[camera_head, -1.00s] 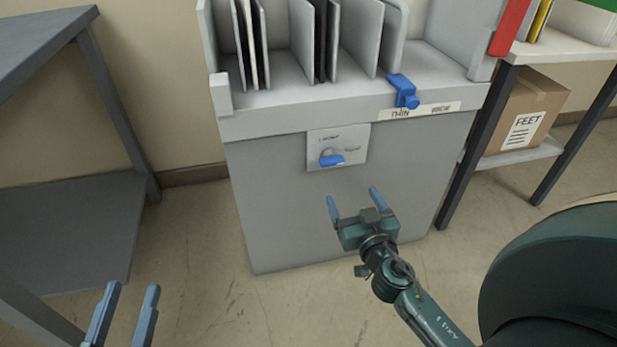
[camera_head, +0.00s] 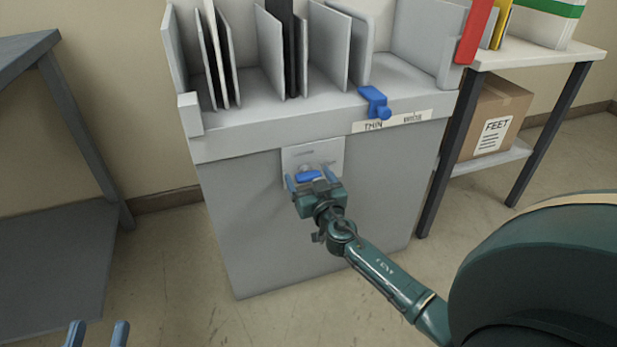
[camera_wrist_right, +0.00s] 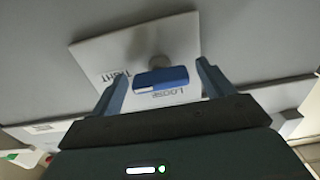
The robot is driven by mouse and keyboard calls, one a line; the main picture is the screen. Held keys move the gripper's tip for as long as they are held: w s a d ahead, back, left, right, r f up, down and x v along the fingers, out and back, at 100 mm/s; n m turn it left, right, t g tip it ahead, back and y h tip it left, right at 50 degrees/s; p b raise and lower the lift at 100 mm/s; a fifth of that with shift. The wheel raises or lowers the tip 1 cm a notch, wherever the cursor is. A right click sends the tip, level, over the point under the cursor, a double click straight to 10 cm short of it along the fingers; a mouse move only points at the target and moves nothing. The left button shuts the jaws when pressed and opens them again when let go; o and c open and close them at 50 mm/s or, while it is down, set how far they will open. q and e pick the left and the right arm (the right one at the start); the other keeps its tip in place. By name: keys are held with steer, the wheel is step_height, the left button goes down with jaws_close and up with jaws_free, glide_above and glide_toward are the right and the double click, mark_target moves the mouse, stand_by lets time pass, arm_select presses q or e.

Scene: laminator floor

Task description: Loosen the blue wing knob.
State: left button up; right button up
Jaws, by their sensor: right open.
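The blue wing knob (camera_head: 308,176) sits on a pale label plate (camera_head: 330,153) on the front of the grey cabinet. In the right wrist view the blue wing (camera_wrist_right: 161,78) lies between my fingers, its bar running across the gap. The plate there reads "TIGHT" and "LOOSE". My right gripper (camera_head: 311,178) is open, with one finger on each side of the knob; I see gaps beside the wing and cannot tell of any contact. My left gripper (camera_head: 97,333) is open and empty at the bottom left edge, far from the cabinet.
A second blue clamp-like part (camera_head: 374,103) sits on the cabinet's top edge beside a label strip. Upright grey panels (camera_head: 268,50) stand in the rack above. A shelf with a cardboard box (camera_head: 490,118) is at right; a grey table (camera_head: 30,55) is at left.

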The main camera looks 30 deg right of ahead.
steer(key=shift+w+d, duration=0.1)
steer(key=shift+w, duration=0.25)
steer(key=shift+c, duration=0.2)
steer(key=c, duration=1)
steer(key=shift+o, duration=0.2)
